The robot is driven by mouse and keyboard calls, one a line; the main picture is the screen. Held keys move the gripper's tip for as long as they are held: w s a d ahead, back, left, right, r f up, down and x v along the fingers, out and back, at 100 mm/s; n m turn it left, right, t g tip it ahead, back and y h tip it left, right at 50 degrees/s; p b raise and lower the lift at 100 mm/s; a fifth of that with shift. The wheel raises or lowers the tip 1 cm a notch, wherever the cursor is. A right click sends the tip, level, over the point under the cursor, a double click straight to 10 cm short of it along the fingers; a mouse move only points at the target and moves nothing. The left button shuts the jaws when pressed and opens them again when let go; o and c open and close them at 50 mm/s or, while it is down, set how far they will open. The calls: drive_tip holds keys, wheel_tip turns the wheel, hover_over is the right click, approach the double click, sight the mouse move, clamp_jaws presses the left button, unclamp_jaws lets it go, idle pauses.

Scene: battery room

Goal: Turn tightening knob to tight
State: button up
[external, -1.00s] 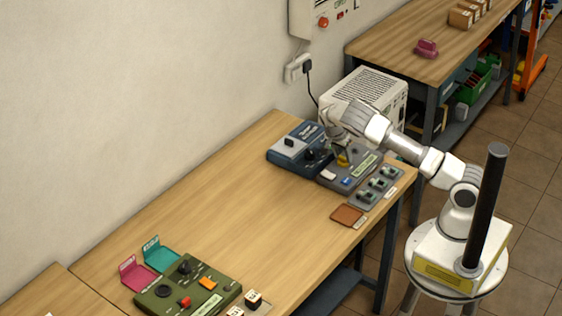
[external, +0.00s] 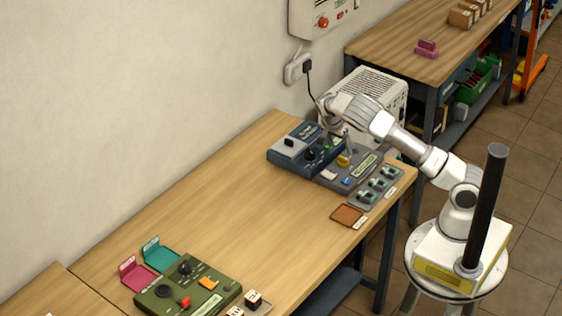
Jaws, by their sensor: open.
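My gripper (external: 338,146) is open and points down over the grey panel (external: 322,183) at the back of the bench, close to the blue unit. A yellow part (external: 344,161) on that panel shows just below the fingers, and whether they touch it is too small to tell. The blue unit (external: 283,159) beside it carries a black knob (external: 310,155). A green unit (external: 155,301) at the front left has another black knob (external: 184,267). The labels are too small to read, so I cannot tell which part is the tightening knob or how it is set.
A grey block with green parts (external: 378,186) and a brown pad (external: 347,215) lie near the bench's right edge. A white vented box (external: 377,84) stands behind my arm. The middle of the bench is clear.

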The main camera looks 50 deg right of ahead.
drive_tip(key=v, duration=1.1)
drive_tip(key=shift+r, duration=0.15)
drive_tip(key=shift+a, duration=0.15)
drive_tip(key=s+a+r+n+t+y, duration=0.25)
drive_tip(key=s+a+r+n, duration=0.25)
drive_tip(key=s+r, duration=0.3)
drive_tip(key=s+a+r+n+t+y, duration=0.1)
drive_tip(key=s+a+r+n+y, duration=0.2)
drive_tip(key=s+a+r+n, duration=0.5)
drive_tip(key=s+a+r+n+t+h, duration=0.1)
drive_tip(key=s+n, duration=0.4)
drive_tip(key=s, duration=1.1)
drive_tip(key=shift+a+t, duration=0.55)
drive_tip(key=shift+a, duration=0.15)
drive_tip(key=shift+r, duration=0.1)
